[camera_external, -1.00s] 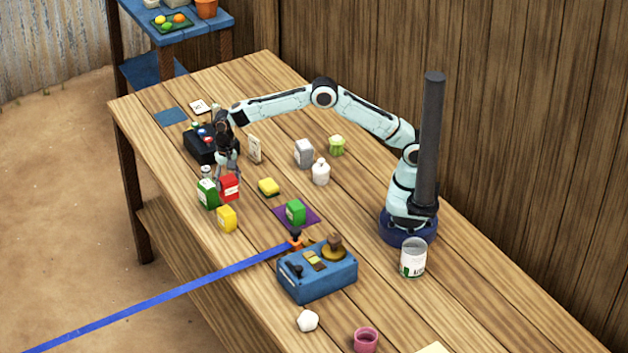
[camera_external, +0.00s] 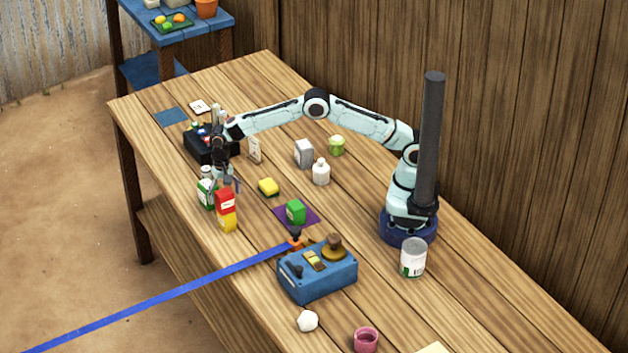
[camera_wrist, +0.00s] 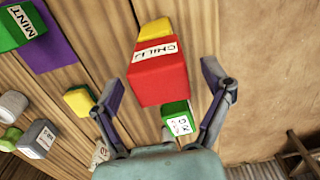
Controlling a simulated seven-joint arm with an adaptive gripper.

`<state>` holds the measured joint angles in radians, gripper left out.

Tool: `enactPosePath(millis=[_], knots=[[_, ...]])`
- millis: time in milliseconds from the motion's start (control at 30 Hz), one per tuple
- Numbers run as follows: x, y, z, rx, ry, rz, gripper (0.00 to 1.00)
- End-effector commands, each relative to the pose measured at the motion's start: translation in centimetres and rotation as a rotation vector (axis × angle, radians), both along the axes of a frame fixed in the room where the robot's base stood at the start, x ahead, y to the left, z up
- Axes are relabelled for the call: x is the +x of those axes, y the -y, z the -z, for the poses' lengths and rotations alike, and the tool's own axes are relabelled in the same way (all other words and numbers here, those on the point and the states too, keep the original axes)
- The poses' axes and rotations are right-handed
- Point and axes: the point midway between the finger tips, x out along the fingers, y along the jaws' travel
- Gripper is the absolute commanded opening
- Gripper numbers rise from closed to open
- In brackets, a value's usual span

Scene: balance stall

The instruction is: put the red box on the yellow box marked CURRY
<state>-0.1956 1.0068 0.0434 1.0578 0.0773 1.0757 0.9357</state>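The red box (camera_external: 225,201), labelled CHILLI in the wrist view (camera_wrist: 158,80), appears to rest on top of the yellow box (camera_external: 228,223). The yellow box shows partly behind it in the wrist view (camera_wrist: 155,31); its label is hidden there and cannot be read in the outside view. My gripper (camera_external: 222,184) is just above the red box. In the wrist view my gripper (camera_wrist: 162,82) has its two fingers spread wide, with a visible gap on each side of the red box.
A green box (camera_external: 206,194) stands close behind the stack. A yellow sponge-like block (camera_external: 268,187) and a green MINT box (camera_external: 296,212) on a purple mat (camera_external: 312,218) lie to the right. A black crate (camera_external: 203,146) is behind.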

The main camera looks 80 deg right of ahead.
Motion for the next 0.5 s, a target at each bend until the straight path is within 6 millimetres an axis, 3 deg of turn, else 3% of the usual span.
enactPosePath(millis=[267, 500], knots=[[0.0, 0.0, -0.5, 0.0, 0.001, 0.0, 0.8], [0.1, 0.0, -4.9, 0.001, 0.006, 0.0, 0.8]])
